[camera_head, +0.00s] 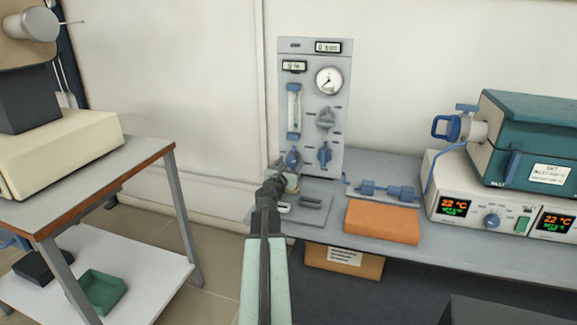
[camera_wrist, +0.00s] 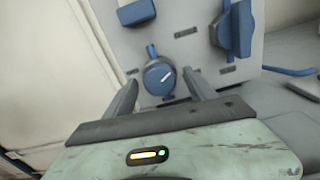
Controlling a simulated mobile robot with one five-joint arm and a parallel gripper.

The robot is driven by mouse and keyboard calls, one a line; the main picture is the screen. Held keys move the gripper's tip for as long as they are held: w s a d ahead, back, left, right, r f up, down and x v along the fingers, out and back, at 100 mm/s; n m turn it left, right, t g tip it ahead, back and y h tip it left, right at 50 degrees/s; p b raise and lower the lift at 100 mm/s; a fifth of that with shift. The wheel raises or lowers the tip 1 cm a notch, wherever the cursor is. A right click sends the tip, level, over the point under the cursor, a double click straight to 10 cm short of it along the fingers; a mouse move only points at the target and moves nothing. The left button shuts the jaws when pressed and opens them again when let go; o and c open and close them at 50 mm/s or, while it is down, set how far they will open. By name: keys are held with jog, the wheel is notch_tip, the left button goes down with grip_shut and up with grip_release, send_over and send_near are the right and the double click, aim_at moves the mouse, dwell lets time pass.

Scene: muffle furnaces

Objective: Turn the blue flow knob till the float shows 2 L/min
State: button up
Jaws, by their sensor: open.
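The blue flow knob (camera_head: 293,158) is low on the grey gas panel (camera_head: 311,165), below the flow tube (camera_head: 294,108) with its blue end blocks. The float is too small to read. My gripper (camera_head: 281,171) is in front of the panel's lower left. In the wrist view its two fingers (camera_wrist: 162,87) are open, one on each side of the knob, with gaps visible. Whether the fingertips reach the knob's depth is hard to tell.
A second blue valve (camera_head: 324,154) is right of the knob, with a grey valve (camera_head: 325,119) and round gauge (camera_head: 329,80) above. An orange block (camera_head: 382,222) and furnace controller (camera_head: 478,203) are on the bench to the right. A side table (camera_head: 150,155) stands left.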

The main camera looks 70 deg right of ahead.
jog(key=c, duration=1.2)
jog(key=shift+w+a, duration=0.1)
jog(key=shift+a, duration=0.25)
jog(key=shift+c, duration=1)
jog(key=shift+d, duration=0.25)
jog(key=shift+n, duration=3.5)
jog(key=o, duration=1.4)
jog(key=shift+d, duration=0.1)
